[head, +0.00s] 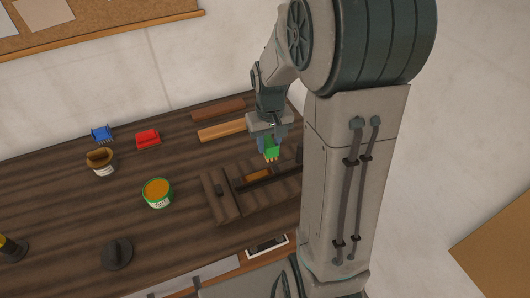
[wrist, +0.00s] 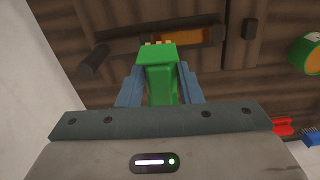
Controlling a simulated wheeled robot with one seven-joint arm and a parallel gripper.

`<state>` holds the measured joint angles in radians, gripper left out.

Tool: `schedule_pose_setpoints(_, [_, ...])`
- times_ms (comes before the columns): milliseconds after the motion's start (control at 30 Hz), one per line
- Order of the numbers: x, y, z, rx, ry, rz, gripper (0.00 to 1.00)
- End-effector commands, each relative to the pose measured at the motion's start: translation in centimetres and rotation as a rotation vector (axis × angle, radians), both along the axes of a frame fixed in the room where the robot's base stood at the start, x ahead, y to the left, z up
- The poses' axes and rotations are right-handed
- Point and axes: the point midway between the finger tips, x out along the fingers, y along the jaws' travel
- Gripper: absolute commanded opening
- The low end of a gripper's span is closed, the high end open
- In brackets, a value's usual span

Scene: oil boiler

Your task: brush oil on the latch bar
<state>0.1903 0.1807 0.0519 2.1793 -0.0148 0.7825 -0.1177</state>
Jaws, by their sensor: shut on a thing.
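My gripper (head: 270,143) is shut on a green brush (head: 271,154), with its yellowish bristle tips pointing down. In the wrist view the brush (wrist: 157,80) sits between the two blue fingers (wrist: 159,72). The bristles are just at the latch bar (wrist: 197,35); I cannot tell whether they touch it. The bar lies across a dark slatted wooden panel (head: 225,200); its right stretch in the wrist view looks orange-brown, the left darker. In the head view the bar's orange part (head: 257,176) shows below the brush. A green-rimmed tin of orange-brown oil (head: 157,192) stands left of the panel.
A red brush (head: 148,139), a blue brush (head: 101,134) and a brown-topped tin (head: 101,162) stand at the back left. Two wooden strips (head: 235,130) lie behind the panel. A black round object (head: 117,254) is at the front. The table's middle left is clear.

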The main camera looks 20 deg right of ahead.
Motion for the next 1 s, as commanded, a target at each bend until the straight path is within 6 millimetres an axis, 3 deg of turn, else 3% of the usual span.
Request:
schedule_pose_setpoints(467, [0.0, 0.1, -0.4, 0.0, 0.0, 0.0, 0.11])
schedule_pose_setpoints(1000, [-0.2, 1.0, -5.6, 0.0, 0.0, 0.0, 0.11])
